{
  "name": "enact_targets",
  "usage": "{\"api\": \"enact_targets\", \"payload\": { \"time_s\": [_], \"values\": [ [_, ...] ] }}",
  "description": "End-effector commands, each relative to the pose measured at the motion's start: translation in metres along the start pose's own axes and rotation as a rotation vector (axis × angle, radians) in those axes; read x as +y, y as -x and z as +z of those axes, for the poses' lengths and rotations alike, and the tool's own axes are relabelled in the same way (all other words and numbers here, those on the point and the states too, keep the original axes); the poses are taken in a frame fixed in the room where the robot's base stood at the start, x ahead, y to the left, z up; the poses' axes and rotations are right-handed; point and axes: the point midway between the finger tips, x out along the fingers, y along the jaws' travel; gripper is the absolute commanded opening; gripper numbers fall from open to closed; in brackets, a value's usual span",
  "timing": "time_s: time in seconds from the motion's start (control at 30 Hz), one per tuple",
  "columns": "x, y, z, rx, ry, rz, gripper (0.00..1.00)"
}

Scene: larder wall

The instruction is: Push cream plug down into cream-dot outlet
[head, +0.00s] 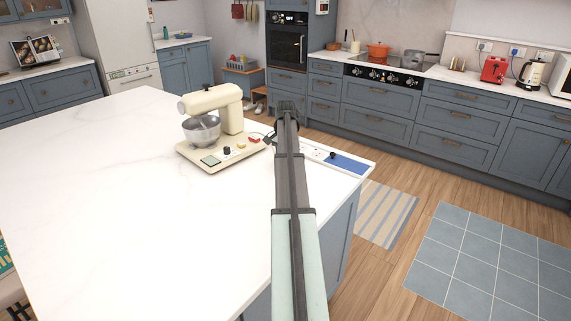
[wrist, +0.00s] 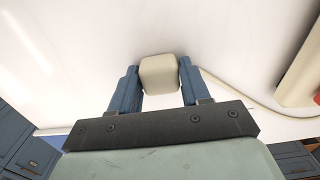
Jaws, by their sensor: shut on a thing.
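The cream plug (wrist: 160,75) is a rounded block between the two blue fingers of my gripper (wrist: 158,84) in the wrist view. The gripper is shut on its sides. In the head view my gripper (head: 287,108) is over the right end of the white counter, beside the mixer, and hides the plug. A white outlet board (head: 315,153) with a blue panel lies on the counter just right of my arm, partly covered by it. I cannot make out the cream-dot outlet in either view.
A cream stand mixer (head: 228,117) with a steel bowl (head: 201,129) stands close left of my gripper. A thin cord (wrist: 250,105) runs right of the plug in the wrist view. A small black object (head: 332,155) is on the board. The counter (head: 110,190) at left is clear.

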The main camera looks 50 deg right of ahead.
Motion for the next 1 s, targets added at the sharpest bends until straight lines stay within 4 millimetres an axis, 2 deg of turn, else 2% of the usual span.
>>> {"api": "enact_targets", "payload": {
  "time_s": [0.27, 0.7, 1.0],
  "values": [
    [0.0, 0.007, -0.001, 0.001, 0.0, -0.001, 0.2],
    [-0.001, 0.078, -0.001, 0.001, 0.0, -0.001, 0.2],
    [0.0, 0.1, 0.0, 0.0, 0.0, 0.0, 0.2]
  ]
}}
